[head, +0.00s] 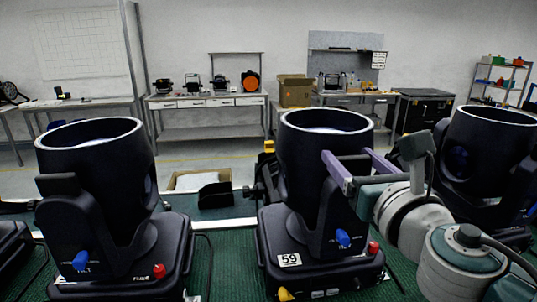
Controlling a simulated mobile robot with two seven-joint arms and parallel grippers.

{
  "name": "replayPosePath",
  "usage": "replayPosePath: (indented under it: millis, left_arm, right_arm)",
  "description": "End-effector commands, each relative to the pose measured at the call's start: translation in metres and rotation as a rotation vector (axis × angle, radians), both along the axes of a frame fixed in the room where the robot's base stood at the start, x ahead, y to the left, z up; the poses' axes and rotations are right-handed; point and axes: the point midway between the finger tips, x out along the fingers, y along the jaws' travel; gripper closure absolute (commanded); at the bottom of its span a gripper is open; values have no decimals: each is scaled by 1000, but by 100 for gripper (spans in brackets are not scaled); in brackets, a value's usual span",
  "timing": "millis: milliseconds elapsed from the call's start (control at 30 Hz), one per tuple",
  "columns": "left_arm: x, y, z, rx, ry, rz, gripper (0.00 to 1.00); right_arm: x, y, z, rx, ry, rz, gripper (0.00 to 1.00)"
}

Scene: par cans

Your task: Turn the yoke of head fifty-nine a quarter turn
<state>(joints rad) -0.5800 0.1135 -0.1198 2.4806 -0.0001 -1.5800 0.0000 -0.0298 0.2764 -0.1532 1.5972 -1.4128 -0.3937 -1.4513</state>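Head fifty-nine (322,146) is a black moving-head lamp in the middle, upright, its lens pointing up. Its base (318,276) carries a white label reading 59 (289,260). The near yoke arm (331,212) stands at the right front, with a blue lever (342,238) low on it. My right gripper (358,170) comes in from the right with two purple fingers held wide apart at the upper part of that yoke arm. Whether the fingers touch it cannot be told. My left gripper is not in view.
Similar lamps stand close on the left (95,170) and right (488,150) on a green surface (225,255). Red (373,248) and yellow (285,294) knobs sit on the base. A cardboard box (197,180) with a black part lies behind. Workbenches line the wall.

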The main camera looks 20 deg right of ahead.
Motion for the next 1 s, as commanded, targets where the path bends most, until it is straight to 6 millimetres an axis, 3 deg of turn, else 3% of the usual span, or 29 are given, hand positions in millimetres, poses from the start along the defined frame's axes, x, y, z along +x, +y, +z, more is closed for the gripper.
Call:
replayPosePath:
  millis: [67, 600, 1000]
  left_arm:
    - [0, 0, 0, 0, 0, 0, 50]
    - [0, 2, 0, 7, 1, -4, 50]
    - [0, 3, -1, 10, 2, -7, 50]
  right_arm:
    - [0, 0, 0, 0, 0, 0, 42]
    - [0, 0, 0, 0, 0, 0, 100]
    - [1, -1, 0, 0, -1, -5, 100]
